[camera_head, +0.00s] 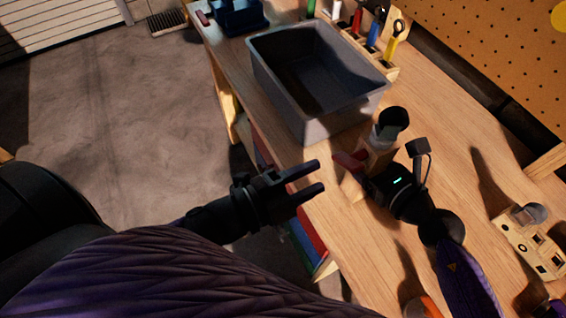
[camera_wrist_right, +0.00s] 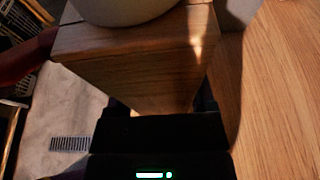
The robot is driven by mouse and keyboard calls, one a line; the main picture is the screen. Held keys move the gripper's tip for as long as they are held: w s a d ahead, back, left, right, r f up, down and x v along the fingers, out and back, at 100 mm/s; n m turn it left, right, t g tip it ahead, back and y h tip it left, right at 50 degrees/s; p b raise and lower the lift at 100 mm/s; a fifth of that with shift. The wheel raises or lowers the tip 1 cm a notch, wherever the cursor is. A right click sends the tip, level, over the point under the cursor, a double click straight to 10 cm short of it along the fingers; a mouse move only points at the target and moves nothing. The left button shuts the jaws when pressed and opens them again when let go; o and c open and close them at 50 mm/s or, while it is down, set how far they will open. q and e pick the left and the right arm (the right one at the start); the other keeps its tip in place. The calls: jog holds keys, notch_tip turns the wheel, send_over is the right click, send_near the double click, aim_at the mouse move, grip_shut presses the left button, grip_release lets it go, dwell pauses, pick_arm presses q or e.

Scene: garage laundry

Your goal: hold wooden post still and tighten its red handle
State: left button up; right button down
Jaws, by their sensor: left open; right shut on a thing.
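The wooden post (camera_head: 378,154) stands on the workbench near its front edge, with a pale body and black round part on top. Its red handle (camera_head: 348,161) sticks out on the left; a dark red piece of it (camera_wrist_right: 25,64) shows at the left of the right wrist view. My right gripper (camera_head: 370,184) is shut on the post, and its wooden block (camera_wrist_right: 140,62) fills the middle of that wrist view. My left gripper (camera_head: 320,176) is open and empty, its two fingers pointing at the red handle from the left, slightly apart from it.
A grey bin (camera_head: 322,128) stands on the bench behind the post. A tool rack (camera_head: 378,62) and a blue container (camera_head: 238,14) are farther back. A wooden block with holes (camera_head: 528,240) lies at the right. Bare bench (camera_head: 455,150) lies right of the post.

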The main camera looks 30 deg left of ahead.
pick_arm(q)
jog(key=v, duration=0.5)
